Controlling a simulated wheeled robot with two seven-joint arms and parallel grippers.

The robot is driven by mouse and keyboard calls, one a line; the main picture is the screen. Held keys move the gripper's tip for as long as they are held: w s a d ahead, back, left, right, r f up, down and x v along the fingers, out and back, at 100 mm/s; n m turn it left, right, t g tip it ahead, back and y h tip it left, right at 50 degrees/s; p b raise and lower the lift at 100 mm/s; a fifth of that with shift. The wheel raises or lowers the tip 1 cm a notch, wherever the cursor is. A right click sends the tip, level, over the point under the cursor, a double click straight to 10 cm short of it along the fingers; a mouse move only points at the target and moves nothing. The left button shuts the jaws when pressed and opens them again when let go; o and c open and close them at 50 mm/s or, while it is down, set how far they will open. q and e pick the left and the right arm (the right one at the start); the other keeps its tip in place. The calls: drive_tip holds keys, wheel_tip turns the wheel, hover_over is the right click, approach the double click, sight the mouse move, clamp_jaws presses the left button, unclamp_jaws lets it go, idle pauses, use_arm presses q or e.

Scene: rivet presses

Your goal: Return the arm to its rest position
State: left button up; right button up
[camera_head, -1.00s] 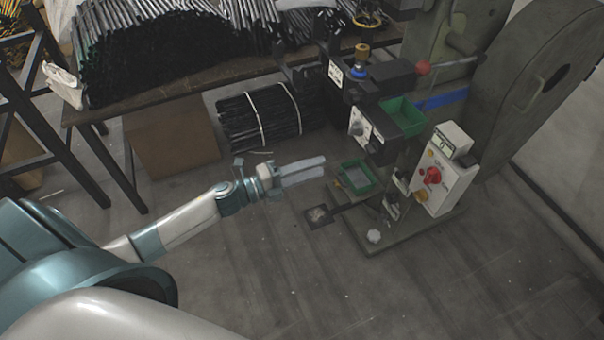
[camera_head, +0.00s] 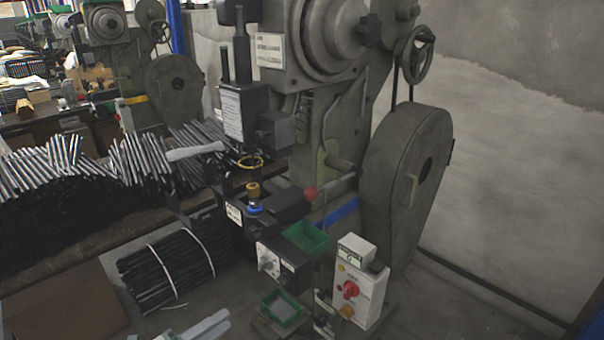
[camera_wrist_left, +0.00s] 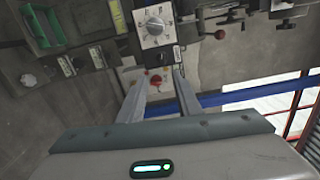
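My left gripper (camera_head: 208,328) shows only in part at the bottom edge of the head view, to the left of the rivet press's lower green bin. In the left wrist view my left gripper (camera_wrist_left: 160,78) has its two grey fingers apart with nothing between them. The rest of the left arm is outside the head view. The press's control box with a red knob (camera_wrist_left: 157,80) shows beyond the fingertips; I cannot tell the gap to it. My right gripper is not in view.
The green rivet press (camera_head: 395,170) stands at the centre right, with green bins (camera_head: 306,238) and a white control box (camera_head: 358,290) low on its front. A bench with metal rods (camera_head: 60,165) is at the left. A tied bundle of black rods (camera_head: 165,268) lies below it.

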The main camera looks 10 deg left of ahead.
use_arm(q)
drive_tip(key=s+a+f+n+g+y, duration=0.1)
drive_tip(key=s+f+n+y, duration=0.3)
drive_tip(key=f+n, duration=0.65)
drive_tip(key=s+f+n+y, duration=0.3)
drive_tip(key=f+n+y, duration=0.15)
drive_tip(key=f, duration=1.05)
drive_tip(key=s+d+f+n+g, duration=0.3)
drive_tip(key=s+d+f+n, duration=0.1)
drive_tip(key=s+f, duration=0.5)
drive_tip(key=s+d+f+n+g, duration=0.4)
drive_tip(key=s+d+f+n, duration=0.1)
drive_tip(key=s+f, duration=0.4)
drive_tip(key=shift+s+d+f+y, duration=0.35)
drive_tip(key=shift+s+y, duration=0.1)
drive_tip(key=shift+s, duration=0.8)
